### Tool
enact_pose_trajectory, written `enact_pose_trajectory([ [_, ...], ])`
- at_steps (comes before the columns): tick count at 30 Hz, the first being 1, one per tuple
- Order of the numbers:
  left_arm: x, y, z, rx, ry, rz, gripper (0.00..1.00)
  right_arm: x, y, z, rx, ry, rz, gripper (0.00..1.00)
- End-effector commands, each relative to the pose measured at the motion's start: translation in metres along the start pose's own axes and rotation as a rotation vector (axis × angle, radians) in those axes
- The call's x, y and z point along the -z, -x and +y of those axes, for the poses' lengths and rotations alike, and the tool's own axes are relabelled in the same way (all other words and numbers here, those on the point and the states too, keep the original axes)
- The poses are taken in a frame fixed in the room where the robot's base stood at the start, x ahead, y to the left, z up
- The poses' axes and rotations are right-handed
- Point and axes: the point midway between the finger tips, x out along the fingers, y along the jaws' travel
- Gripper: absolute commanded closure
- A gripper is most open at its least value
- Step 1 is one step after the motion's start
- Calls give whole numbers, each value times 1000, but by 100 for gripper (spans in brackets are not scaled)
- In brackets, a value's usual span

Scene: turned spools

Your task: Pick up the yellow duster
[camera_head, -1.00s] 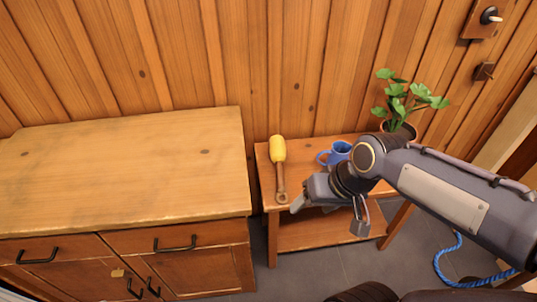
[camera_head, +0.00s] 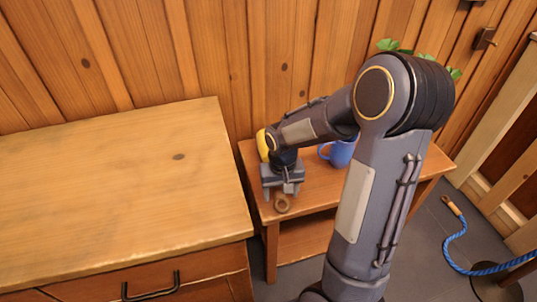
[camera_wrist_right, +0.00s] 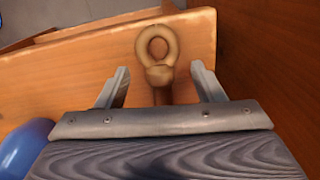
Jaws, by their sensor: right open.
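The yellow duster lies on the small wooden table (camera_head: 322,192). Its yellow head (camera_head: 262,146) shows behind my right gripper (camera_head: 281,193) in the head view, and the ring end of its brown handle (camera_head: 282,204) shows in front. The middle of the duster is hidden by the gripper. In the right wrist view the ring and a short piece of handle (camera_wrist_right: 157,62) show between the two spread fingers, with a gap on each side. My right gripper is open over the handle. My left gripper is not in view.
A blue mug (camera_head: 340,152) stands on the table just right of my right forearm. A potted plant (camera_head: 388,45) is mostly hidden behind the arm. A wooden cabinet (camera_head: 120,190) stands left of the table. A blue rope (camera_head: 452,250) is at the right.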

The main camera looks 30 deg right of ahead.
Motion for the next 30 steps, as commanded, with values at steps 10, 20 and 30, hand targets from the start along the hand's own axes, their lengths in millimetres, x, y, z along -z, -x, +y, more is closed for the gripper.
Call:
enact_pose_trajectory([
  [10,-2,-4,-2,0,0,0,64,0,-14,0,0,0,1,38],
  [20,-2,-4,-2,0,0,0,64,0,-14,0,1,1,1,77],
  [30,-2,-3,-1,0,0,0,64,0,-12,0,1,1,2,87],
])
